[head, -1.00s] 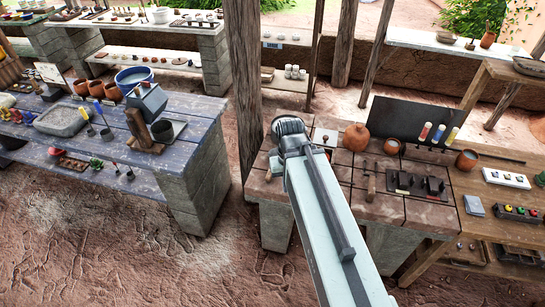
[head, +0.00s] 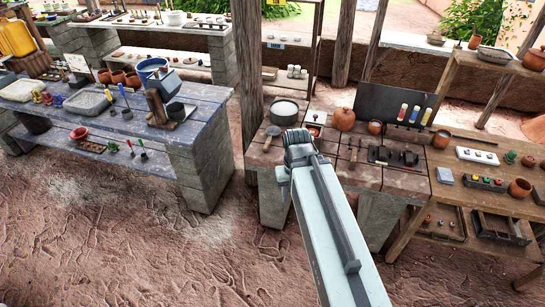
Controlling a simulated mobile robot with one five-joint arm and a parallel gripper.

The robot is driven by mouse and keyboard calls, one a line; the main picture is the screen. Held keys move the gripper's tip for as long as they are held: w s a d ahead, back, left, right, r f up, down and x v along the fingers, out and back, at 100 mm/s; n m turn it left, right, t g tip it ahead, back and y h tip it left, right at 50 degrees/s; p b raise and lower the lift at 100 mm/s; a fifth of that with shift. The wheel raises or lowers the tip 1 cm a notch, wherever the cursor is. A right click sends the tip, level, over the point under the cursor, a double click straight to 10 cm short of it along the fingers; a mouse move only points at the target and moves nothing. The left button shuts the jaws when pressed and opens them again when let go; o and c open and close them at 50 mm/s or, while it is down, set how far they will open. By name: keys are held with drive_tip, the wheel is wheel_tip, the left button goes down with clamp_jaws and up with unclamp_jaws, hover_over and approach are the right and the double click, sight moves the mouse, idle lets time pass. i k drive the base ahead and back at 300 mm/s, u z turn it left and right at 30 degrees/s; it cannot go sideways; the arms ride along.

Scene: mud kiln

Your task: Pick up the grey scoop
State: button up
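I cannot single out the grey scoop for certain. Small dark-bladed tools (head: 126,113) stand near the front edge of the blue plank table (head: 60,118), by a grey stone basin (head: 88,103). Similar small tools (head: 143,155) are on the shelf below. A slanted grey metal piece (head: 166,84) is near the table's right end. My gripper (head: 287,182) is at the far end of my pale arm, in front of the brick-topped bench (head: 345,178). The arm hides most of it, and its fingers cannot be made out. No held object shows.
The bench holds a round pan (head: 284,110), an orange gourd-like pot (head: 343,119) and a dark upright board (head: 390,103). A wooden post (head: 245,60) rises between table and bench. A wooden workbench (head: 500,178) stands at right. The dirt floor in front is clear.

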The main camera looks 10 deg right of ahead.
sight(274, 131)
drive_tip(key=z, duration=0.1)
drive_tip(key=k, duration=0.1)
drive_tip(key=z, duration=1.05)
drive_tip(key=i, duration=2)
drive_tip(key=u, duration=4.35)
